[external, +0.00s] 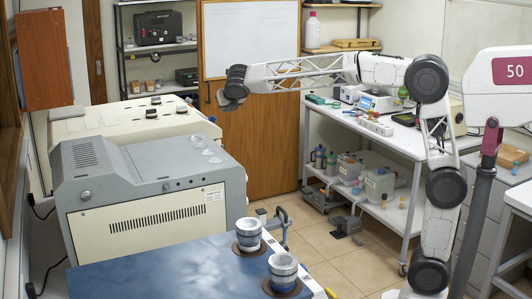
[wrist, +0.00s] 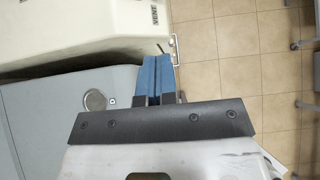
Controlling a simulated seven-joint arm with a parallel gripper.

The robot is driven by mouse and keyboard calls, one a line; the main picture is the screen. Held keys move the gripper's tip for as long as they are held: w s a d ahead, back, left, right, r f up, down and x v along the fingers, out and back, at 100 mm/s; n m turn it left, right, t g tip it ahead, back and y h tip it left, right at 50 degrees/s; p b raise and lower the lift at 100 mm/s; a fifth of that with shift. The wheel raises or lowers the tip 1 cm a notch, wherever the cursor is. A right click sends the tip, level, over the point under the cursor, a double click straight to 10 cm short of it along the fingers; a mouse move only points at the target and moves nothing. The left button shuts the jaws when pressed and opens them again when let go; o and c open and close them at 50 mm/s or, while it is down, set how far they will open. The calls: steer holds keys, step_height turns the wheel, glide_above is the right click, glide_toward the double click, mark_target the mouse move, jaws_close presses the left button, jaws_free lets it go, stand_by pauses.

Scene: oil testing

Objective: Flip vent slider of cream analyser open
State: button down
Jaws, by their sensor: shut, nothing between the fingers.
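The cream analyser (external: 75,128) stands at the left, behind the grey machine, with black knobs on its top. In the wrist view its cream body (wrist: 75,32) fills the upper left, with small dark lettering near its right side. A small dark piece (wrist: 160,47) shows at its edge just beyond my fingertips; I cannot tell whether this is the vent slider. My gripper (external: 226,101) is in the air to the right of the analyser in the external view. In the wrist view its blue fingers (wrist: 157,61) are together and empty; I cannot tell whether they touch anything.
The grey machine (external: 150,182) stands in front of the cream analyser; its top and a round disc (wrist: 95,100) show in the wrist view. A blue-topped unit (external: 165,265) with two metal cups is nearest. Tiled floor (wrist: 225,60) is open to the right.

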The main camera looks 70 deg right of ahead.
mark_target(214, 119)
steer(key=shift+f, duration=0.1)
steer(key=x, duration=1)
steer(key=shift+w+d, duration=0.7)
steer(key=shift+w, duration=0.05)
steer(key=shift+w+d, duration=0.7)
steer(key=shift+d, duration=0.05)
steer(key=shift+w, duration=0.1)
steer(key=w+d, duration=0.5)
steer(key=shift+w+d, duration=0.1)
steer(key=shift+d, duration=0.15)
